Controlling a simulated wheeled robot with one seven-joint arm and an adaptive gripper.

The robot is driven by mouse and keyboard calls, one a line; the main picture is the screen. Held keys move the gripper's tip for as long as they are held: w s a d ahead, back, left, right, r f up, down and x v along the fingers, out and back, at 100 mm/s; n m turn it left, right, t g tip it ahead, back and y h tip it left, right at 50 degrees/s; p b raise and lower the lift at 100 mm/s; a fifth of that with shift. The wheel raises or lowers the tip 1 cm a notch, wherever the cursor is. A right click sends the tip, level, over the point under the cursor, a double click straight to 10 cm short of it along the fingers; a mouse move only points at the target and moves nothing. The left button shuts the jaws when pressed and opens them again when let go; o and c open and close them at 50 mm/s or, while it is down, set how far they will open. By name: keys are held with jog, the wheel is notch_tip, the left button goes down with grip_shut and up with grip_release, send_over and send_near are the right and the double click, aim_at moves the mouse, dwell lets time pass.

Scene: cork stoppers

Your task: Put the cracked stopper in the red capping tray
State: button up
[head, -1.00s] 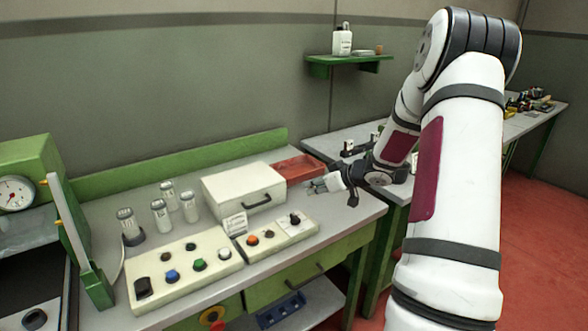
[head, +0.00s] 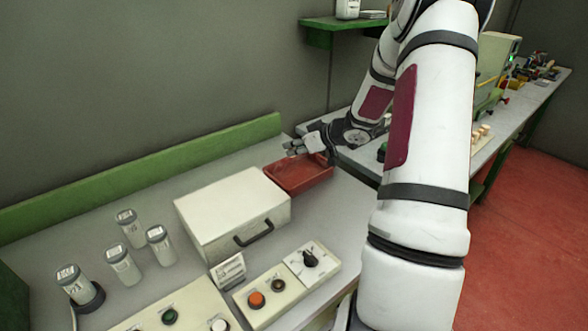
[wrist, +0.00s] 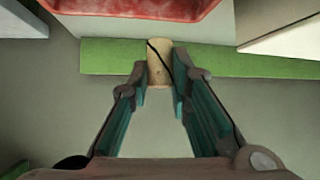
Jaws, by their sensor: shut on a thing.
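The cracked stopper (wrist: 158,66) is a tan cork with a dark crack line running down it. My gripper (wrist: 160,80) is shut on it, a finger on each side, in the wrist view. In the head view my gripper (head: 296,148) is at the back edge of the red capping tray (head: 305,183), seemingly above it; the stopper cannot be made out there. The tray's red rim (wrist: 130,10) also shows at the top of the wrist view, apart from the stopper in the picture. The part of the tray's inside that I see looks empty.
A white box with a handle (head: 232,212) stands left of the tray. Several lidded jars (head: 130,228) stand further left. A control panel with knobs (head: 285,290) lies in front. A green ledge (head: 150,170) runs along the back.

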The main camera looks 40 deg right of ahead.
notch_tip(320, 180, down, 9)
jog(key=shift+f+b, duration=0.2)
jog(key=shift+b, duration=0.55)
jog(key=shift+f, duration=0.1)
jog(key=o, duration=0.7)
jog(key=shift+c, duration=0.2)
